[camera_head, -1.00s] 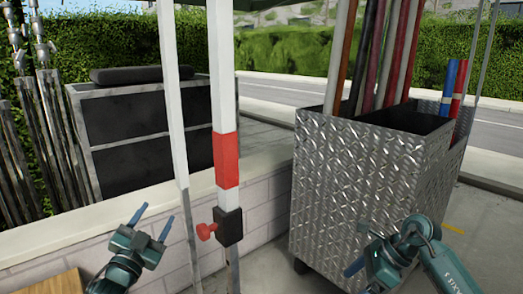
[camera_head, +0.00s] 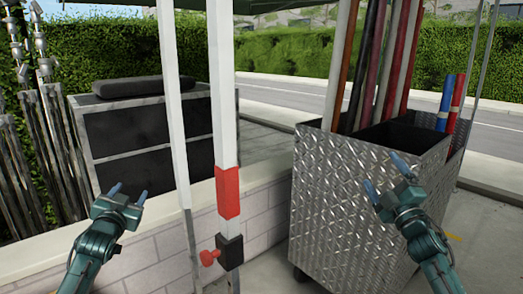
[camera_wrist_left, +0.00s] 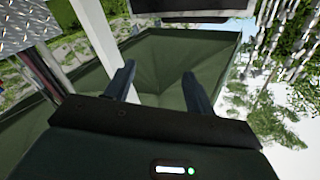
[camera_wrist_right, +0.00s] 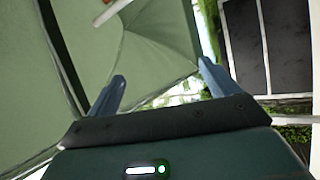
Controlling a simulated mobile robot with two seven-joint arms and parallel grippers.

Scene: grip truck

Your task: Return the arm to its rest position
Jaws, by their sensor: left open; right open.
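My left gripper (camera_head: 128,192) is raised in front of the low wall at the left, its fingers pointing up. It is open and empty, and its spread fingers also show in the left wrist view (camera_wrist_left: 156,84). My right gripper (camera_head: 385,174) is raised in front of the metal cart at the right. It is open and empty, and its fingers stand apart in the right wrist view (camera_wrist_right: 162,88). Both wrist views look up toward a green canopy (camera_wrist_left: 185,50), which also shows in the right wrist view (camera_wrist_right: 150,45).
A diamond-plate metal cart (camera_head: 335,210) holding several poles (camera_head: 373,60) stands at the right. A white post (camera_head: 224,110) with a red band and a red knob (camera_head: 209,257) stands between my arms. Behind the low brick wall (camera_head: 165,260) is a black case (camera_head: 140,135).

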